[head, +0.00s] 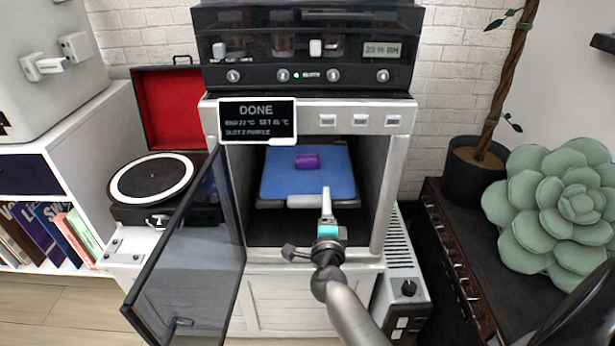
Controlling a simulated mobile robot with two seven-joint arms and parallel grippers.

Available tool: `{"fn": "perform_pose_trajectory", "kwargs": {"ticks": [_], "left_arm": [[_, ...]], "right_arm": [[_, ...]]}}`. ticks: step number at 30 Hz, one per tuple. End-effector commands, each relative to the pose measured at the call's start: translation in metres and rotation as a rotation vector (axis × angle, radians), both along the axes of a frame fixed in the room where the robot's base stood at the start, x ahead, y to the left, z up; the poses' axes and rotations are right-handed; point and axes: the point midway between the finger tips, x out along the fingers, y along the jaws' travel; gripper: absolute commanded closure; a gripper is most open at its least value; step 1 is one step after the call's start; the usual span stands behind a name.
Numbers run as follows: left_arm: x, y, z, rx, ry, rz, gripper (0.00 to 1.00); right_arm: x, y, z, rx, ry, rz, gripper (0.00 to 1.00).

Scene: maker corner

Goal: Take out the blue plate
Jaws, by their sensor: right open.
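The blue plate (275,180) lies flat inside the open chamber of the printer (213,122), with a pale grip strip (300,202) along its front edge. A small purple printed piece (307,161) sits on the plate, toward the back. My right gripper (326,198) is open, at the chamber opening by the right part of the plate's front edge. It overlaps the edge in the picture; I cannot tell whether it touches. The printer's screen (257,121) reads DONE and names slot 2 and purple. My left gripper is not in view.
The printer's glass door (190,265) hangs open to the left. A record player (152,180) and a bookshelf (30,185) stand at the left. A potted plant (475,170) and a large green succulent (560,205) stand at the right.

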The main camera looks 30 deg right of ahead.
Motion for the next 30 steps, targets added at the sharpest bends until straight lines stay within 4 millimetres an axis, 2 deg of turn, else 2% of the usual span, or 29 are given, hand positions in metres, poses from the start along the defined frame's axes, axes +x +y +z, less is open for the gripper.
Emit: {"fn": "perform_pose_trajectory", "kwargs": {"ticks": [6,22,30], "left_arm": [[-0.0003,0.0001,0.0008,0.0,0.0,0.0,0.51],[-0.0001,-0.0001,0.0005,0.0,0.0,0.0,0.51],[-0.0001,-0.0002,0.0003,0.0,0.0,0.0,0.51]], "right_arm": [[0.0006,-0.0003,0.0005,0.0,0.0,0.0,0.4],[0.0004,0.0001,0.0003,0.0,0.0,0.001,1.0],[0.0003,0.0001,0.0003,0.0,0.0,0.001,1.0]]}}
